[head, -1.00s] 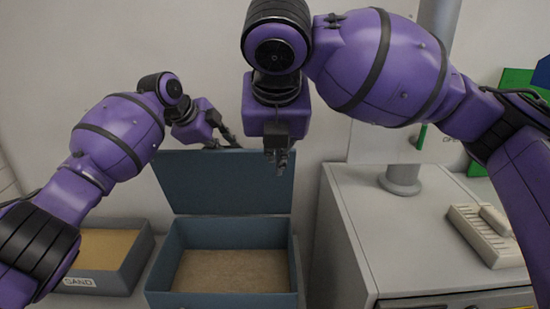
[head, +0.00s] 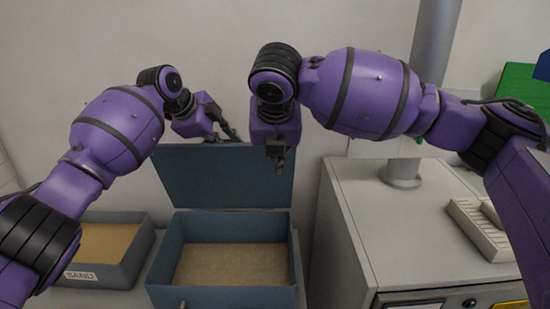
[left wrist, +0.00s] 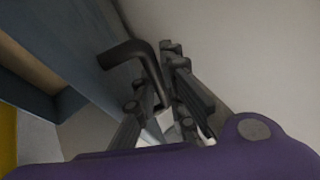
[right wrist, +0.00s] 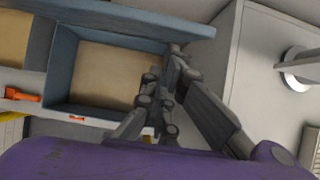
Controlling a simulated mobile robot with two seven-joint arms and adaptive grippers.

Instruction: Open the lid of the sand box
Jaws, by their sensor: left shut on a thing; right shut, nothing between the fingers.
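The blue box (head: 160,270) has its lid (head: 215,178) standing up at the back, open, and sand-coloured fill (head: 235,265) inside. My left gripper (head: 232,133) is at the lid's top edge, partly hidden behind it. In the left wrist view its fingers (left wrist: 172,75) are shut on a bent black handle (left wrist: 128,52) beside the lid's blue panel (left wrist: 85,55). My right gripper (head: 277,160) is shut and empty, in front of the lid's upper right part. The right wrist view shows its fingers (right wrist: 160,90) over the box's right side.
A second open box (head: 115,275) labelled SAND, holding sand, stands to the left. A grey cabinet (head: 375,235) is close on the right, bearing a post (head: 405,165) and a pale device (head: 480,232). A wall is behind the lid.

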